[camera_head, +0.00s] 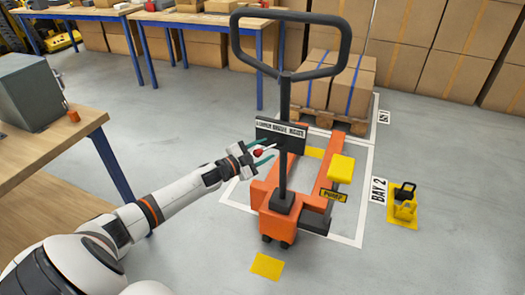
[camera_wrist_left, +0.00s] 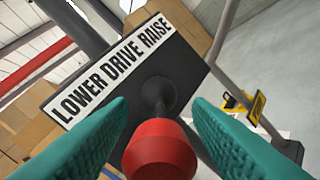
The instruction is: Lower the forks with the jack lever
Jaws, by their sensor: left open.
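The orange pallet jack (camera_head: 262,198) stands on the floor with its black loop handle (camera_head: 343,40) upright. A dark plate (camera_head: 268,139) on its column reads LOWER DRIVE RAISE in the left wrist view (camera_wrist_left: 112,62). The jack lever, with a red knob (camera_head: 258,153), sticks out from the plate. In the left wrist view the red knob (camera_wrist_left: 160,150) is close, between the two teal fingers. My left gripper (camera_head: 250,157) is open around the knob, with a gap at each side. My right gripper is not in view.
A yellow pump pedal (camera_head: 341,168) is at the jack's right side. Stacked boxes (camera_head: 325,85) on a wooden pallet (camera_head: 342,122) stand behind the jack. A wooden bench (camera_head: 50,150) is at the left. A yellow lock-like object (camera_head: 404,208) stands at right. Floor in front is clear.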

